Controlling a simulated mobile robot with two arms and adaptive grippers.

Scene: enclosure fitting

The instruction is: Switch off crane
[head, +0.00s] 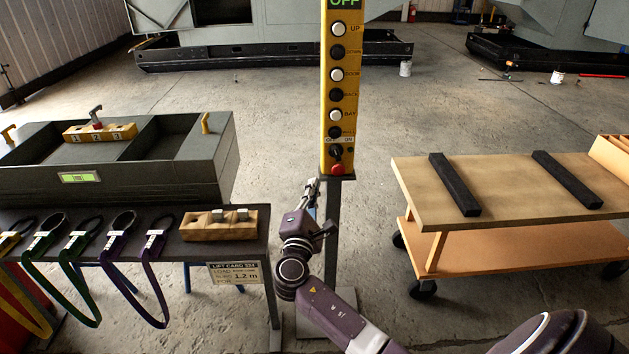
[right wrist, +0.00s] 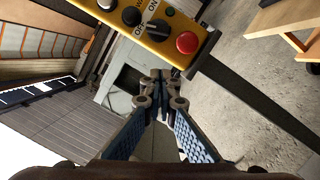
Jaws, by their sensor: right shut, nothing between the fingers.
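The yellow crane control pendant (head: 326,95) stands upright in the middle of the head view, on a grey post. Its top display shows OFF in green. A column of white and black buttons runs down it. Near the bottom is a black rotary switch (head: 336,151) marked OFF and ON, with a red button (head: 337,169) below. The right wrist view shows the switch (right wrist: 157,29) and the red button (right wrist: 187,43) close up; which way the switch points is hard to tell. My right gripper (head: 313,184) is shut and empty, just below left of the red button, apparently apart from it.
A dark table (head: 170,222) at left holds a grey enclosure (head: 206,160), a wooden block (head: 190,230) and several hanging slings. A wooden cart (head: 415,190) with two black bars stands at right. Open concrete floor lies behind.

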